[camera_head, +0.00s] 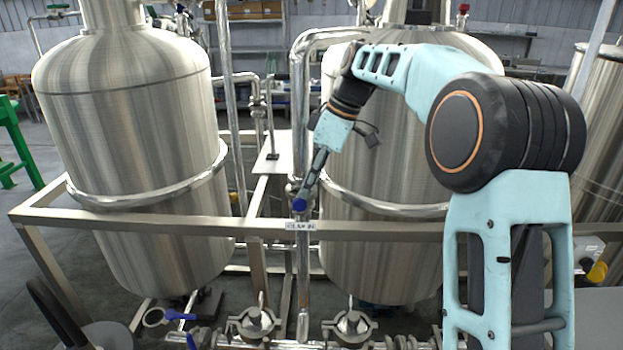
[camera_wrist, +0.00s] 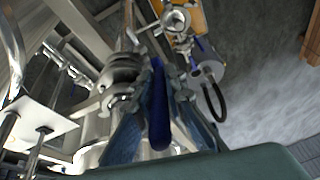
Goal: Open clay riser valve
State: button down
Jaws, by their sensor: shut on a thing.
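The clay riser valve has a blue handle (camera_head: 299,205) on the vertical pipe between the two big tanks, just above a small white label (camera_head: 300,226). The label's text is too small to read surely. My gripper (camera_head: 304,194) reaches down to this handle from the upper right. In the wrist view, the blue handle (camera_wrist: 158,112) lies lengthwise between the two fingers of my gripper (camera_wrist: 163,78), which are shut on it. The valve body is mostly hidden by the fingers and the handle.
A steel frame rail (camera_head: 390,231) runs across in front of the left tank (camera_head: 130,120) and the right tank (camera_head: 400,150). Clamped pipe fittings (camera_head: 253,323) and another blue handle (camera_head: 180,315) sit low in front. A green stand (camera_head: 14,145) is at far left.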

dwell(0.4)
jog(key=c, duration=2)
grip_release()
jog(key=shift+o, duration=0.2)
